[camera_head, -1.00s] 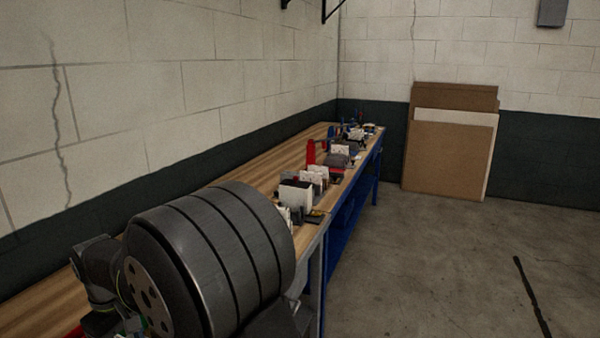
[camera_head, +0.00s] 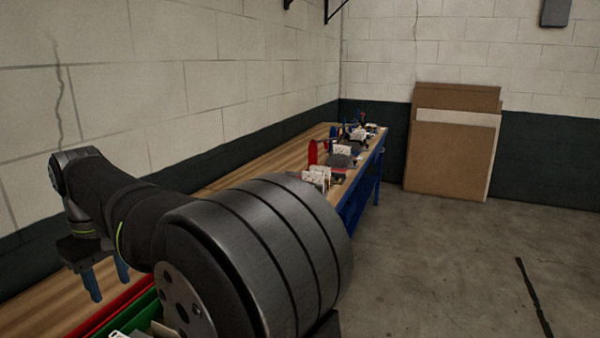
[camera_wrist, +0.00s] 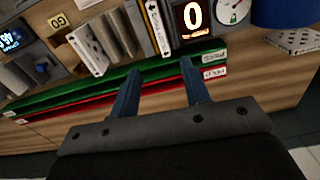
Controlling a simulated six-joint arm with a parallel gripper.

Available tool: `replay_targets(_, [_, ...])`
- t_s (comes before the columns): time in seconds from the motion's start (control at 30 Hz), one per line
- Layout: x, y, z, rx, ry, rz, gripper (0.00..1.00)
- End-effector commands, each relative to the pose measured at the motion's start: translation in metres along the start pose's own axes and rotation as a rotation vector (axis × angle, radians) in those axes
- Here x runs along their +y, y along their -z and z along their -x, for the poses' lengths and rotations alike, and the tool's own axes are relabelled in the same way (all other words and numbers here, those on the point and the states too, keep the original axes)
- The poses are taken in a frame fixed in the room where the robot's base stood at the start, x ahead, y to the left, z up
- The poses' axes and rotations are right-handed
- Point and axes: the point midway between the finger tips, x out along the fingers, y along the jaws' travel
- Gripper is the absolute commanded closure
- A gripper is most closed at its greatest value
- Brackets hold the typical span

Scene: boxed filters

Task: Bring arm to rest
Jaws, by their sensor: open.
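My gripper (camera_head: 106,279) is at the lower left in the head view, at the end of my dark arm, above the wooden bench. Its two blue fingers point down and stand apart with nothing between them. In the wrist view my gripper (camera_wrist: 157,88) is also open and empty, with its fingers in front of a green bin edge (camera_wrist: 75,91) and a red bin edge (camera_wrist: 70,111). My arm hides much of the near bench in the head view.
The wooden bench (camera_head: 235,188) runs along the wall with several items at its far end. In the wrist view a white box (camera_wrist: 80,48), a display showing 0 (camera_wrist: 193,15) and a dial gauge (camera_wrist: 233,10) stand beyond the bins. Brown panels (camera_head: 448,160) lean on the back wall. The floor at right is clear.

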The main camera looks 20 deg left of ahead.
Motion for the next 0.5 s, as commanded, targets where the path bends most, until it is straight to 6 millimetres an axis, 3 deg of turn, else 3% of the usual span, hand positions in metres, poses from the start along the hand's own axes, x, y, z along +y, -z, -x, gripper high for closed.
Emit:
replay_targets(0.1, [0.021,-0.011,-0.015,0.006,0.028,-0.107,0.57])
replay_targets(0.5, [0.073,-0.044,-0.053,0.046,0.114,-0.448,0.57])
